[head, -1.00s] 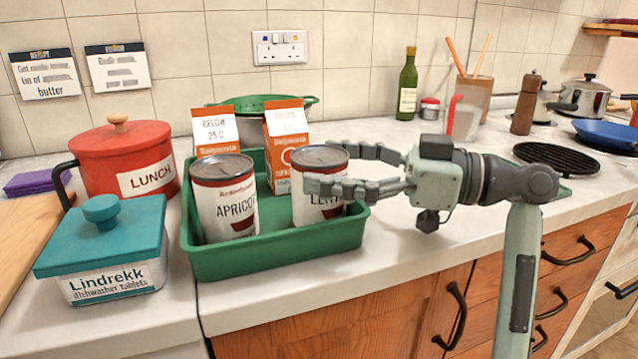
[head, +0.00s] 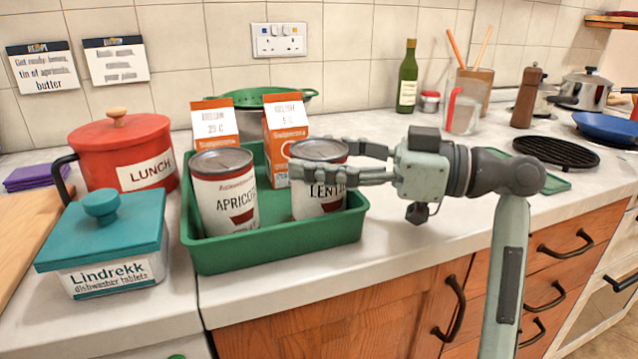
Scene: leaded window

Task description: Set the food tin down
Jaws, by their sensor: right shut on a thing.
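The food tin (head: 318,203) with a label starting "LENT" stands upright, or nearly so, at the right end of the green tray (head: 275,253). The tray wall hides its base, so I cannot tell whether it touches the tray floor. My right gripper (head: 320,161) comes in from the right with its fingers around the upper part of this tin, shut on it. A second tin labelled "APRICOT" (head: 224,195) stands at the tray's left end. My left gripper is not in view.
Two orange-and-white cartons (head: 288,130) stand in the tray's back, with a green colander (head: 262,97) behind. A red LUNCH pot (head: 120,150) and a teal-lidded Lindrekk box (head: 105,250) stand to the left. The counter (head: 330,272) in front of the tray is clear.

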